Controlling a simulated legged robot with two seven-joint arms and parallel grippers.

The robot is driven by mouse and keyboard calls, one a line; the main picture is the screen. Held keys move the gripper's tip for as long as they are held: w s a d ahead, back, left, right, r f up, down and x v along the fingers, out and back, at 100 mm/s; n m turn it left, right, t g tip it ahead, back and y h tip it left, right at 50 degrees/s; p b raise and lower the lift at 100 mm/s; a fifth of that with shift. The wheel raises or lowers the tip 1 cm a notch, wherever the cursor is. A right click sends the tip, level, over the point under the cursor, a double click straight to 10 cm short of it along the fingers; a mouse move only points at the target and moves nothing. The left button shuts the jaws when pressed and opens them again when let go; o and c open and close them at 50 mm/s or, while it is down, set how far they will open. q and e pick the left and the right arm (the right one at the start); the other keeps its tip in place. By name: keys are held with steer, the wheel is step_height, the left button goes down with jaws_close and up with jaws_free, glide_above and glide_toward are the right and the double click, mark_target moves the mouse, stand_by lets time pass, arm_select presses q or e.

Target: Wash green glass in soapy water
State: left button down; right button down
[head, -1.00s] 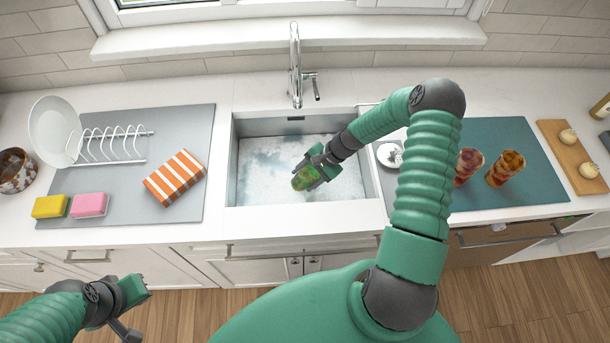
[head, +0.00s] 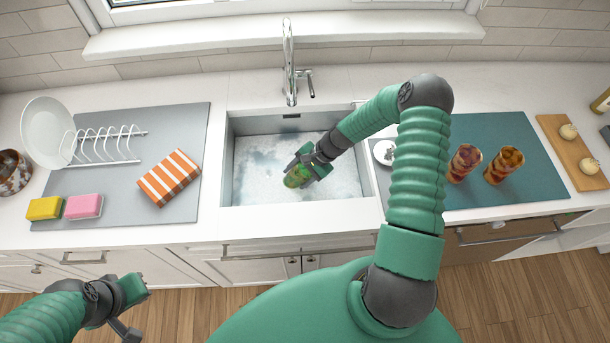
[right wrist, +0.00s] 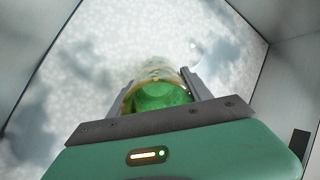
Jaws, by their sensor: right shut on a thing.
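The green glass (head: 297,177) is held in my right gripper (head: 300,170), inside the sink (head: 228,165). My right gripper is shut on it, and the glass is tilted. Soapy water (head: 262,170) with white foam covers the sink bottom. In the right wrist view the green glass (right wrist: 160,95) sits between the two fingers over the foam. I cannot tell how deep the glass is in the water. My left gripper (head: 140,305) is low at the left, in front of the cabinets and away from the counter; its jaw opening is unclear.
A tap (head: 290,60) stands behind the sink. On the left are a grey mat (head: 120,210), a dish rack (head: 105,145), a white plate (head: 47,130), yellow (head: 44,208) and pink (head: 83,206) sponges, and a striped cloth (head: 170,178). Two amber glasses (head: 503,166) stand on the teal mat (head: 540,185).

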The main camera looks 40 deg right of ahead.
steer(key=shift+w+a, duration=0.25)
steer(key=shift+a, duration=0.05)
steer(key=shift+w+a, duration=0.2)
steer(key=shift+a, duration=0.2)
steer(key=shift+s+d+r, duration=0.1)
steer(key=shift+s+d, duration=0.05)
steer(key=shift+s, duration=0.05)
steer(key=shift+s+d, duration=0.2)
steer(key=shift+d, duration=0.1)
steer(key=shift+s+d, duration=0.35)
steer(key=shift+d, duration=0.3)
steer(key=shift+s+d, duration=0.3)
steer(key=shift+d, duration=0.35)
steer(key=shift+w+a, duration=0.55)
steer(key=shift+a, duration=0.4)
steer(key=shift+w+a, duration=0.5)
steer(key=shift+a, duration=0.4)
steer(key=shift+p, duration=0.3)
